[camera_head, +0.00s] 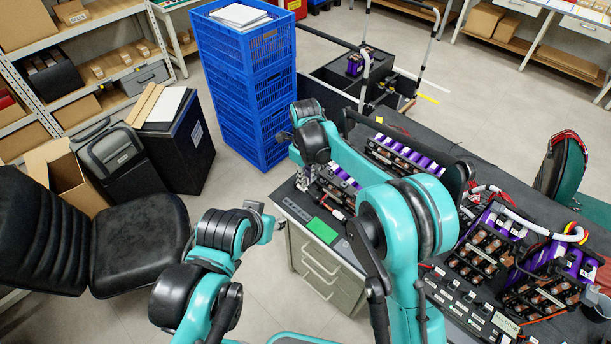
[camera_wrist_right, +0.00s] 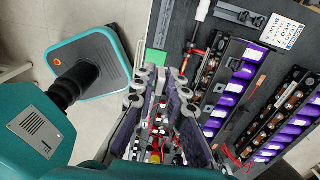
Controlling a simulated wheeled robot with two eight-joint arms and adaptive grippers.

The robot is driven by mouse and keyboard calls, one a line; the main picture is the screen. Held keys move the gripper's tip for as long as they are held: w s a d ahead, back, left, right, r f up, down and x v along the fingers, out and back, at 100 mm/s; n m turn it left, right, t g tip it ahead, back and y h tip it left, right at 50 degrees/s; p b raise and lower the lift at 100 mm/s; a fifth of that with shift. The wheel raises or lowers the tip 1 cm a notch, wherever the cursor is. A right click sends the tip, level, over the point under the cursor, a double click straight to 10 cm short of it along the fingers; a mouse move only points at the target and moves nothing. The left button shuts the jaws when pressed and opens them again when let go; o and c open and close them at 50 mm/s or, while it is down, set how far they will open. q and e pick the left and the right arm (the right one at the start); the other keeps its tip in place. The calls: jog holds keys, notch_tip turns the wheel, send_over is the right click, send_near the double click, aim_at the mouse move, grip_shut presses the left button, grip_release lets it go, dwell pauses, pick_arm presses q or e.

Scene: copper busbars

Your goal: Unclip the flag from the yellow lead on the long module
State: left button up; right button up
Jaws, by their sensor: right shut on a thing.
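My right gripper (camera_head: 308,180) reaches down at the left end of the dark bench, beside a long module (camera_head: 400,158) with purple cells and copper busbars. In the right wrist view its fingers (camera_wrist_right: 160,82) are closed together. What they grip is hidden, with red and white bits showing between them. The long module (camera_wrist_right: 222,98) lies just right of the fingers there. I cannot make out the flag or a yellow lead on this module.
A green pad (camera_head: 321,230) and a red-and-white tool (camera_wrist_right: 202,24) lie near my right gripper. More purple modules (camera_head: 485,245) with white and red leads fill the right of the bench (camera_head: 450,152). Blue crates (camera_head: 243,80) and a black chair (camera_head: 140,235) stand left.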

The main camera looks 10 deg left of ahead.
notch_tip(320, 180, down, 16)
jog(key=b, duration=1)
jog(key=shift+f+b, duration=0.3)
dwell(0.8)
jog(key=shift+f, duration=0.3)
jog(key=shift+f+b, duration=0.55)
jog(key=shift+b, duration=0.05)
dwell(0.3)
jog(key=o, duration=0.8)
jog(key=shift+c, duration=0.2)
